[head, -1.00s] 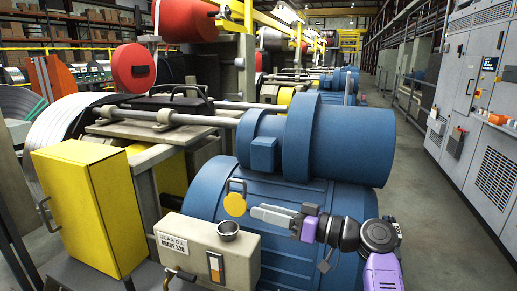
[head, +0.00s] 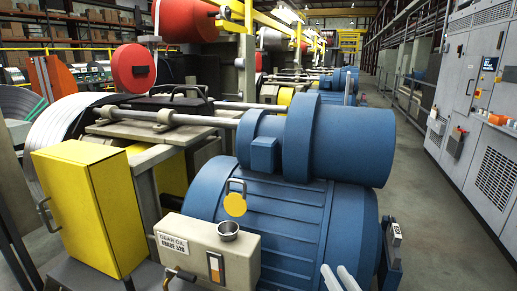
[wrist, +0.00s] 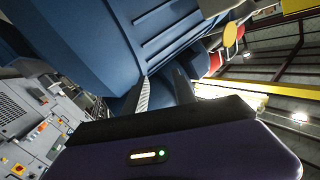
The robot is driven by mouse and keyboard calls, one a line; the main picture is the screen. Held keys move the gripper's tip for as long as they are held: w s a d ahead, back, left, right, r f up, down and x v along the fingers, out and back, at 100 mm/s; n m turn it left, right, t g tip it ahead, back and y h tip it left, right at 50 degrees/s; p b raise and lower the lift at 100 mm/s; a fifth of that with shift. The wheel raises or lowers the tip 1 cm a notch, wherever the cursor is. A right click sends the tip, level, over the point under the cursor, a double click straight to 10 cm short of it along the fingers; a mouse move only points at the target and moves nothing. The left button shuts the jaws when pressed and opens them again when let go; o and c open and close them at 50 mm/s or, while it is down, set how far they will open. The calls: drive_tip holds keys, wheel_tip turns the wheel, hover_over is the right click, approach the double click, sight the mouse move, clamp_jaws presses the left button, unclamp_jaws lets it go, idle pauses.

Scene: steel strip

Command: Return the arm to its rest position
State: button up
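My gripper (head: 339,279) shows at the bottom edge of the head view as two pale fingertips with a gap between them. In the wrist view the two fingers (wrist: 163,88) stand apart with nothing between them. My gripper is open and empty, in front of the lower part of the large blue machine (head: 285,225). The rest of my arm is below the head view, so its pose is hidden.
The beige gear oil box (head: 205,249) has a metal cup (head: 228,230) on top, with a yellow disc (head: 235,205) behind it. A yellow cabinet (head: 85,210) stands left. Grey control cabinets (head: 480,110) line the right, beyond open floor (head: 435,235).

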drive_tip(key=s+d+f+n+g+h, duration=0.1)
drive_tip(key=s+f+g+h, duration=0.1)
drive_tip(key=s, duration=4.3)
drive_tip(key=shift+d+f+n+h, duration=0.2)
drive_tip(key=shift+f+n+h, duration=0.15)
drive_tip(key=shift+h, duration=0.35)
